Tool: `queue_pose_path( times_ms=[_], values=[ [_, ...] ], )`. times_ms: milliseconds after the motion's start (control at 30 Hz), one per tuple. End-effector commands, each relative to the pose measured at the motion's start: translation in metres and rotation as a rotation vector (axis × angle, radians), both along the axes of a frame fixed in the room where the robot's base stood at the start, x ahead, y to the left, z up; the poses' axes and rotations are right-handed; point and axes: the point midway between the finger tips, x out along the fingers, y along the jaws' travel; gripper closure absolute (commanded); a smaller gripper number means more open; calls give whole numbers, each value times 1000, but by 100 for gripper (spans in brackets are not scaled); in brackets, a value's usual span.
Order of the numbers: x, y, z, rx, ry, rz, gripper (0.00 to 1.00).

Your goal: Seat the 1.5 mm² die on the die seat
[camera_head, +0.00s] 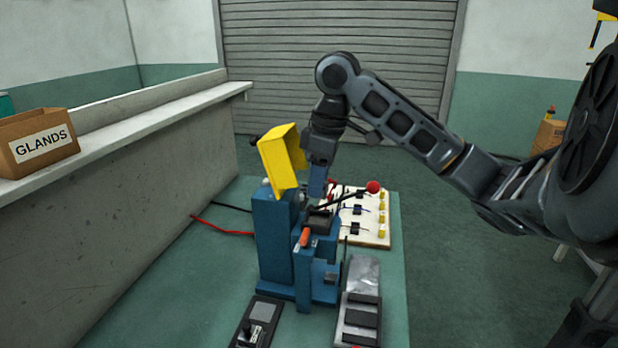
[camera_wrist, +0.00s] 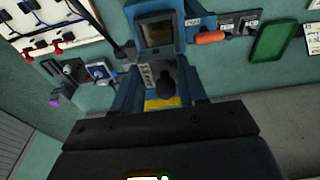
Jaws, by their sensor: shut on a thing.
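The blue press (camera_head: 275,235) stands on the bench with its yellow guard (camera_head: 280,160) raised. My gripper (camera_head: 319,192) is at the top of the press, pointing down. In the wrist view my gripper (camera_wrist: 160,80) is shut on a small dark piece (camera_wrist: 167,82), which I take to be the 1.5 mm² die. A small pale label (camera_wrist: 147,76) shows beside it, too small to read. A blue block with a dark square recess (camera_wrist: 158,36) lies just beyond the fingertips. I cannot tell whether this is the die seat, or whether the held piece touches it.
A lever with a red ball (camera_head: 373,187) sticks out right of my gripper. An orange handle (camera_head: 305,237) is at the press front. A white board (camera_head: 375,232) with wires and terminals lies behind right. A GLANDS box (camera_head: 40,142) stands on the left ledge.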

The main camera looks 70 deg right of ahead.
Motion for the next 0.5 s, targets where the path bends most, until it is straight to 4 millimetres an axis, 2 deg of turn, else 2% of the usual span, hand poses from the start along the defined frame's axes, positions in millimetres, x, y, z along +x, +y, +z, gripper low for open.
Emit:
queue_pose_path(
  times_ms=[500],
  values=[
    [0,0,-39,-1,0,0,99]
  ],
)
